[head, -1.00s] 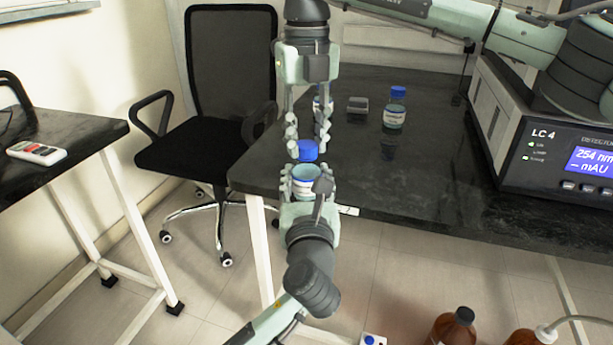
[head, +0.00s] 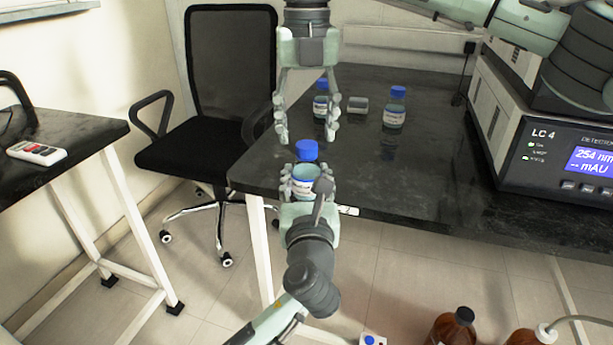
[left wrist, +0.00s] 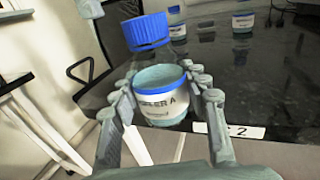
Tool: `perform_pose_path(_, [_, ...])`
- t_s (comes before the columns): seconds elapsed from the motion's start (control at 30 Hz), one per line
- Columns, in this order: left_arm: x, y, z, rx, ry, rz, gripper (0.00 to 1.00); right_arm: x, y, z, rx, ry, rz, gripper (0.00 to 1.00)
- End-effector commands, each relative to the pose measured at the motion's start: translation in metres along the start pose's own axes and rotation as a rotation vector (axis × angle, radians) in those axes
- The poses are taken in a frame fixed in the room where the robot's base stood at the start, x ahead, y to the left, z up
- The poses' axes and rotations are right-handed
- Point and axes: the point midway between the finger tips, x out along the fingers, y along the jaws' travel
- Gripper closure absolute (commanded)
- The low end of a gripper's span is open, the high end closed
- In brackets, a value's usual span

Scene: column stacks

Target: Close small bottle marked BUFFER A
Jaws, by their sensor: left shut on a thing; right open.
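The small bottle marked BUFFER A (left wrist: 162,104) is held upright by my left gripper (left wrist: 162,88), shut around its body; the label reads partly in the left wrist view. In the head view the bottle (head: 304,186) and left gripper (head: 306,184) are at the black bench's near left corner. My right gripper (head: 306,138) is open and empty, just above and behind the cap.
An LC 4 detector (head: 560,150) stands at the right. A chair (head: 215,130) is at the left.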

Motion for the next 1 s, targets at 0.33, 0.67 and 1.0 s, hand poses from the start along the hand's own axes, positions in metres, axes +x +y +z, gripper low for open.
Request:
perform_pose_path(0.33, [0.0,0.0,-0.001,0.001,0.001,0.001,1.0,-0.073,0.001,0.0,0.0,-0.003,0.0,0.45])
perform_pose_path(0.67, [0.0,0.0,-0.001,0.001,0.001,0.0,1.0,-0.098,0.0,0.0,-0.001,0.0,-0.001,0.45])
perform_pose_path(1.0, [0.0,0.0,-0.001,0.001,0.001,0.0,0.4,-0.098,0.0,0.0,-0.001,0.0,0.0,0.45])
